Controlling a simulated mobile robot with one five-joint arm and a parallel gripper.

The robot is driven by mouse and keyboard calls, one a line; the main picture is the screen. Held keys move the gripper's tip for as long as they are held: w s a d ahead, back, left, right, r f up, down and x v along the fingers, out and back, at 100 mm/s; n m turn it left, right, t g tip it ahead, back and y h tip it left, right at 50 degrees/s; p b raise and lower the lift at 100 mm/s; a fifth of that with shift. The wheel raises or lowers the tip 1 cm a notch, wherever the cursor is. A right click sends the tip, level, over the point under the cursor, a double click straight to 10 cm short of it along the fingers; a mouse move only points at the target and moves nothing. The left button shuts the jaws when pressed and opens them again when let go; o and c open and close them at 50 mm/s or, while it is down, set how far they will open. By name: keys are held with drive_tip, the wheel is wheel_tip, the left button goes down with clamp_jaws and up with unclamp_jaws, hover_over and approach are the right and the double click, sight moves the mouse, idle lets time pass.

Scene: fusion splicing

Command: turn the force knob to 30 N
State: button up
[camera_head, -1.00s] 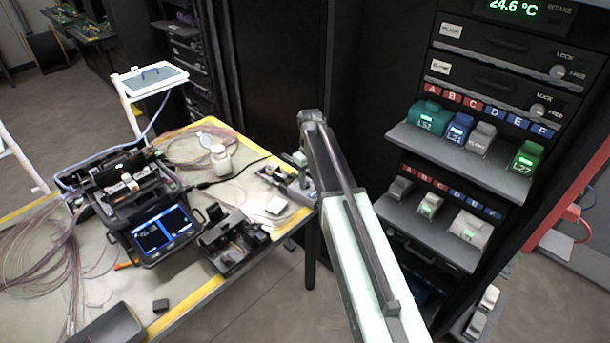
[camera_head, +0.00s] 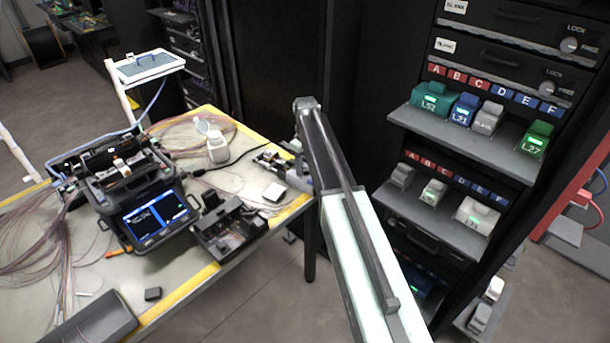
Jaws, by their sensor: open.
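A small grey device (camera_head: 300,178) stands at the right end of the worktable, partly covered by my arm. I cannot make out a force knob or a force scale on it. My arm rises from the bottom of the head view, and its far dark joint is beside this device's upper side. My gripper's fingers do not show; they appear hidden behind the arm. A small pale piece near the joint is too small to identify.
The worktable (camera_head: 190,290) carries a fusion splicer (camera_head: 135,195) with a lit screen, a black open tool (camera_head: 230,228), a white bottle (camera_head: 217,148) and loose fibres. The rack's shelf (camera_head: 470,137) holds coloured modules close to my arm's right. Floor shows between table and rack.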

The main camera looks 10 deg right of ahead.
drive_tip(key=shift+f, duration=0.1)
clamp_jaws()
